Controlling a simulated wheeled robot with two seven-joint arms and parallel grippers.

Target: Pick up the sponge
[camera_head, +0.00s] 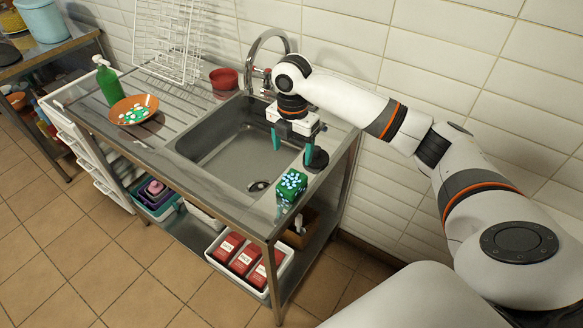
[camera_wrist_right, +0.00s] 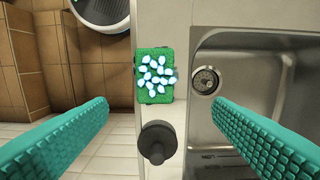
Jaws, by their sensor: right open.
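The sponge looks to be the green block with pale bluish-white spots (camera_head: 291,186) on the front right corner of the steel sink unit. In the right wrist view the sponge (camera_wrist_right: 153,75) lies on the narrow steel rim between the sink and the unit's edge. My right gripper (camera_head: 291,147) is open with teal fingers, above the right side of the sink. In its wrist view the sponge appears between and beyond the two fingers, apart from both. Nothing is held. My left gripper is not in view.
A dark round-topped knob (camera_wrist_right: 157,142) stands on the rim close to the sponge. The tap (camera_head: 262,45) rises behind the basin. A green bottle (camera_head: 108,82) and an orange plate (camera_head: 120,112) stand on the drainer. Red boxes (camera_head: 228,248) fill a white tray below.

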